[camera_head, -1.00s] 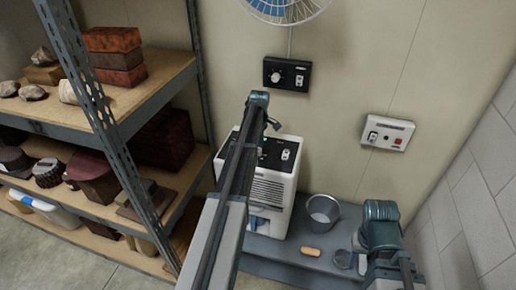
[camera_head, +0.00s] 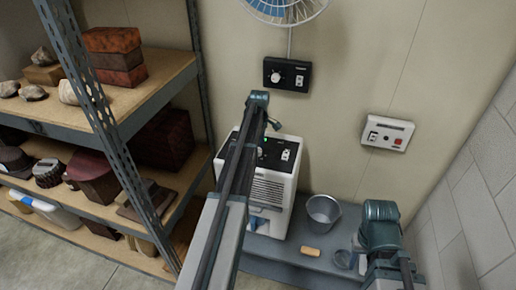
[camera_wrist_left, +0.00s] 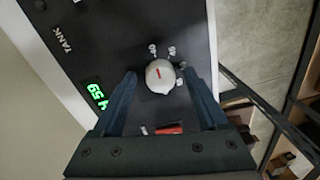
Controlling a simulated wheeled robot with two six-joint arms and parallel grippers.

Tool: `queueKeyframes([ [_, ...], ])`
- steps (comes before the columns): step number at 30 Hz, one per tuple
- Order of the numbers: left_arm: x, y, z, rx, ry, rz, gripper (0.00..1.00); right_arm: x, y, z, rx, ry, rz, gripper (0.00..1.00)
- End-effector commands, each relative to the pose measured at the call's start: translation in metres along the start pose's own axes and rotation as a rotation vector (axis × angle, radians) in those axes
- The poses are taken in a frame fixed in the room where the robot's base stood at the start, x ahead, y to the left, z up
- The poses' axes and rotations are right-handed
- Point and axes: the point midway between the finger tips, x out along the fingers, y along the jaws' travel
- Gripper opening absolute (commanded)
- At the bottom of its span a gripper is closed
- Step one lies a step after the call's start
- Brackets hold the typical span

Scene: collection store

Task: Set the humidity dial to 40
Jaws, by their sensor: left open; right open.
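The white dehumidifier (camera_head: 268,192) stands on a low grey platform, with a dark control panel on top. In the left wrist view its humidity dial (camera_wrist_left: 160,77) is a round white knob with a red pointer mark, small white numbers around it too blurred to read surely. My left gripper (camera_wrist_left: 160,73) is open, its two fingers on either side of the dial; I cannot tell whether they touch it. In the head view my left arm covers part of the panel and hides the dial. My right gripper (camera_head: 352,260) is open and empty low on the right, partly hidden by its arm.
A green lit display (camera_wrist_left: 96,95) and a red switch (camera_wrist_left: 168,129) are near the dial. A grey bucket (camera_head: 323,211) and a tan block (camera_head: 310,252) are on the platform. A black control box (camera_head: 287,74) and white box (camera_head: 388,133) hang on the wall. Loaded shelves (camera_head: 150,85) stand left.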

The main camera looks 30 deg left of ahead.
Motion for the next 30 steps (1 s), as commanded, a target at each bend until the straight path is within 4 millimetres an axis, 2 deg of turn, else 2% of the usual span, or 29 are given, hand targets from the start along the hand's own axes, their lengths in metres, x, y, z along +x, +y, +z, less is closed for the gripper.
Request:
queueKeyframes([
  [8,-0.022,0.000,0.000,0.000,0.000,0.000,0.76,-0.022,0.002,0.001,-0.001,0.000,0.000,0.50],
  [30,-0.128,0.000,0.000,0.000,0.000,0.000,0.76,-0.127,0.012,0.007,0.012,0.000,-0.003,0.50],
])
